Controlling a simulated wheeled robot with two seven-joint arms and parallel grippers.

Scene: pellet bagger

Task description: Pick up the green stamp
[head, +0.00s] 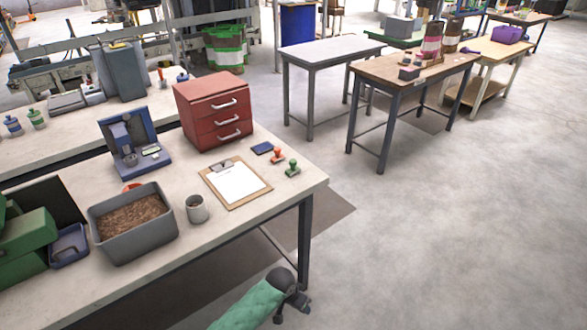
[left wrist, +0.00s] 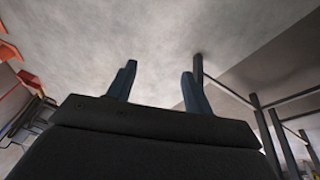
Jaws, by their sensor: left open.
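The green stamp (head: 292,168) stands upright near the right end of the workbench (head: 170,262), right of the clipboard. A red-orange stamp (head: 278,155) stands just behind it to the left. My left gripper (head: 297,300) is low in front of the bench, below its top and well apart from the stamp. In the left wrist view its two fingers (left wrist: 160,88) are spread with nothing between them, against bare floor. The stamp is not seen in that view. My right gripper is not in view.
A dark blue pad (head: 262,148) lies beside the stamps. The clipboard (head: 235,183), a grey cup (head: 197,209), a bin of pellets (head: 133,225) and a red drawer unit (head: 213,107) stand on the bench. A bench leg (head: 304,240) rises near my gripper.

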